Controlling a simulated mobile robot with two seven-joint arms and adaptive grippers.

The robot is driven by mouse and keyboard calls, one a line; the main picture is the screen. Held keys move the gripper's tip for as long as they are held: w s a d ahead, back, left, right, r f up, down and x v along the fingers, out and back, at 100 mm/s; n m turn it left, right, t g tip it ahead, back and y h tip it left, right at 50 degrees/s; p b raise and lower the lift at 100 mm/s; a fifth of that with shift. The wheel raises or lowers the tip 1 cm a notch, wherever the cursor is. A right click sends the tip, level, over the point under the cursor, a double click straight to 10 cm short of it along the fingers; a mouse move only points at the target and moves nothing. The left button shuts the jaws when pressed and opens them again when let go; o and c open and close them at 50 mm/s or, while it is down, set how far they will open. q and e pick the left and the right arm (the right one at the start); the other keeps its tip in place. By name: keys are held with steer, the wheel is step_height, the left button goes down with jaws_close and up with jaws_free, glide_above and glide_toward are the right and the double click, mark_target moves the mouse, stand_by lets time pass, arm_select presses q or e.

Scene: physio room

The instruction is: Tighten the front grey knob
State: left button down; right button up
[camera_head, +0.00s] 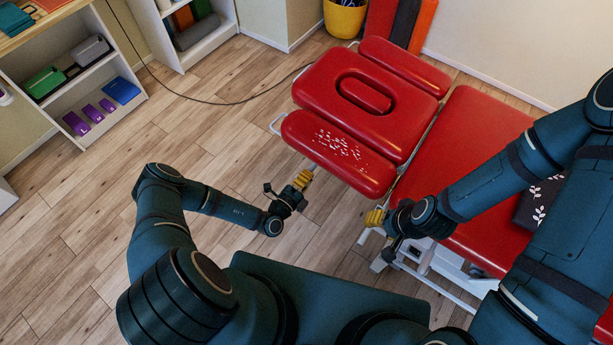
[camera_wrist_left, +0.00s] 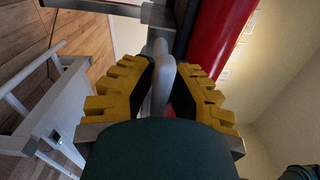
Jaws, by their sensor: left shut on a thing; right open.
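The grey knob (camera_wrist_left: 160,78) shows in the left wrist view as a rounded grey lever between the yellow fingers, close under the red padding. My left gripper (camera_wrist_left: 166,72) is shut on it; the palm hides its near end. In the head view my left gripper (camera_head: 304,178) is at the front edge of the red treatment table (camera_head: 350,182), and the knob itself cannot be made out there. My right gripper (camera_head: 375,217) is open and empty, beside the table's near side.
The table's white frame (camera_head: 435,262) stands below my right arm. A patterned dark cloth (camera_head: 538,200) lies on the red padding at the right. Shelves (camera_head: 75,80) with boxes stand at the far left. A cable (camera_head: 215,102) crosses the wooden floor, which is mostly clear left of the table.

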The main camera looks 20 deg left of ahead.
stand_by(0.5)
arm_select(q)
steer(key=c, duration=1)
jaws_free()
steer(key=v, duration=1.2)
